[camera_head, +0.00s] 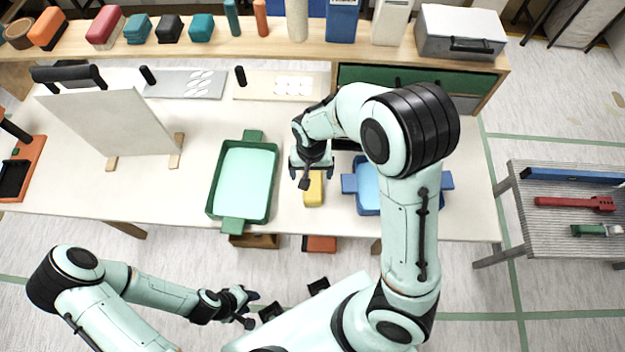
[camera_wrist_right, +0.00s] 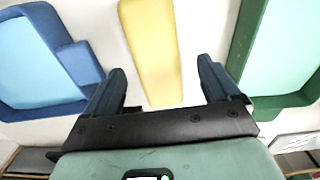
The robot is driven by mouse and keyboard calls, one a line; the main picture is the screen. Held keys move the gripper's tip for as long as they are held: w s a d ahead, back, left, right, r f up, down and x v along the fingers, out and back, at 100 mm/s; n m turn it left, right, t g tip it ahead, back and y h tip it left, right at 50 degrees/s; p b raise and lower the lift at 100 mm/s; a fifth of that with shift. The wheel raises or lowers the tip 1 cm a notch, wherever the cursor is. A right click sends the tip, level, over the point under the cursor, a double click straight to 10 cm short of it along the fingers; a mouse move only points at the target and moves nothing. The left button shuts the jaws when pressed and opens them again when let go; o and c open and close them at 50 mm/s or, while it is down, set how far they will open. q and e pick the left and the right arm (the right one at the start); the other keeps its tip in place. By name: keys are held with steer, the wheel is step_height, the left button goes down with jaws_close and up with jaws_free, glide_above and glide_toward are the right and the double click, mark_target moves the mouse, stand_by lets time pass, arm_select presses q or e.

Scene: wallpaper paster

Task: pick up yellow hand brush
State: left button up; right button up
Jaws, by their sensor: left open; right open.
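The yellow hand brush (camera_head: 314,190) lies on the white table between the green tray and the blue tray. In the right wrist view its yellow body (camera_wrist_right: 153,50) runs lengthwise between the two fingers. My right gripper (camera_head: 312,175) is open above the brush, with one finger on each side of it and visible gaps on both sides. I cannot tell the exact height above the table. My left gripper (camera_head: 250,308) is open and empty, low in front of the table and away from the brush.
The green tray (camera_head: 212,200) stands left of the brush, and the blue tray (camera_head: 349,184) stands right of it, partly behind my arm. A white upright panel (camera_head: 110,125) stands at the left. A wooden shelf (camera_head: 270,45) with several objects runs along the back. A slatted side table (camera_head: 540,220) is at the right.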

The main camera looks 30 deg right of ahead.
mark_target(313, 177)
step_height(313, 177, down, 4)
steer(key=shift+s+d+r, duration=0.1)
steer(key=shift+d, duration=0.05)
arm_select(q)
steer(key=shift+s+f, duration=0.2)
steer(key=shift+f, duration=0.1)
arm_select(e)
steer(key=c, duration=1.1)
steer(key=shift+c, duration=0.2)
arm_select(q)
steer(key=w+r+p, duration=0.2)
steer(key=w+r, duration=0.1)
steer(key=r, duration=0.1)
steer(key=shift+w+p, duration=0.2)
steer(key=shift+p, duration=0.15)
arm_select(e)
step_height(313, 177, up, 20)
